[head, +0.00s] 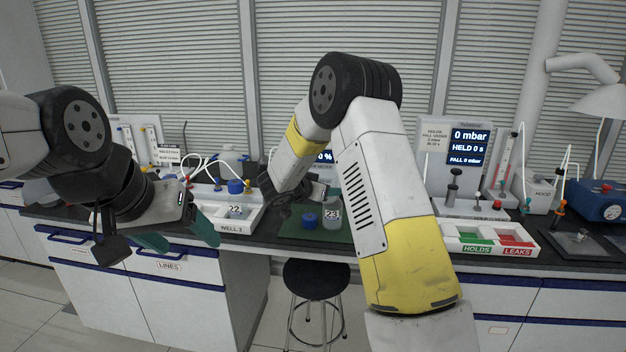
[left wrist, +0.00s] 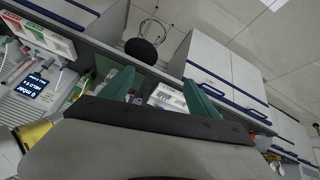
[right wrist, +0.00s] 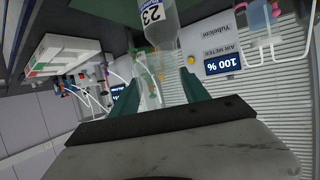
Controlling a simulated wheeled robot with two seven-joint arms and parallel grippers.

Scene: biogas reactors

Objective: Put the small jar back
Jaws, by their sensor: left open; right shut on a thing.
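A small clear jar labelled 23 (head: 332,214) stands upright on the green mat (head: 290,229), beside a loose blue cap (head: 309,219). The jar (right wrist: 160,22) also shows at the top of the right wrist view, beyond the fingertips. My right gripper (head: 287,205) is above and left of the jar, largely hidden by its own arm. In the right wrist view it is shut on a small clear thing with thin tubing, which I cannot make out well. My left gripper (head: 180,238) is open and empty in front of the bench, left of the tray.
A white tray marked WELL 2 (head: 241,227) holds a blue-capped jar labelled 22 (head: 235,204). A tray with green HOLDS and red LEAKS sections (head: 487,250) is at the right. Screens and tubed instruments line the back. A black stool (head: 317,280) stands below the bench.

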